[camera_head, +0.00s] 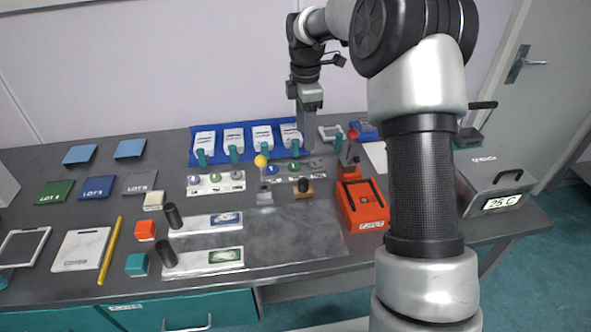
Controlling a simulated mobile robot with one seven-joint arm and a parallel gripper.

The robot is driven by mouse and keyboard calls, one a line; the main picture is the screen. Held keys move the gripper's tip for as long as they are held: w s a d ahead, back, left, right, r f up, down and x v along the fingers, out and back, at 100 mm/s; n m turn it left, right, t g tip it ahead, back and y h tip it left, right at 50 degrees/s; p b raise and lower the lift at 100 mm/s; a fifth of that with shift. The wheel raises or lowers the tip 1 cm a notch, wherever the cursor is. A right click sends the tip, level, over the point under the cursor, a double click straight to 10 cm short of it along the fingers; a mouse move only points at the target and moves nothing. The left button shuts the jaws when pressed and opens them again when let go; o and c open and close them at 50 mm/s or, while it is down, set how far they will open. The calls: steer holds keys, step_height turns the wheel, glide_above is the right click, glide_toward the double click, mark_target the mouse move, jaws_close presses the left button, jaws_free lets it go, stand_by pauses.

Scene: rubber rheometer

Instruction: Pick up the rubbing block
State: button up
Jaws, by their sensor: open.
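A small tan block with a dark rounded top (303,188) stands on the grey bench, right of centre; it looks most like the rubbing block, but no label shows. My gripper (309,116) points down above the back of the bench, near the right end of the blue mat (262,131). It is open, and nothing shows between its fingers, which are small in this view. The tan block is nearer the camera than my gripper, lower in the picture and apart from it.
A yellow-topped stand (262,180) is just left of the tan block. The red machine (362,205) is on its right. A grey oven (494,180) stands far right. The dark plate (295,236) in front is bare.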

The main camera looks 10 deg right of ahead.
mark_target(303, 180)
steer(key=shift+n, duration=0.5)
steer(key=f, duration=0.9)
steer(key=w+f, duration=0.1)
steer(key=f, duration=0.4)
steer(key=shift+w+f, duration=0.1)
steer(key=shift+f, duration=0.25)
steer(key=shift+s+f, duration=0.2)
steer(key=shift+f, duration=1.2)
steer(key=shift+s+f, duration=0.15)
steer(key=shift+f, duration=1.2)
steer(key=c, duration=1.3)
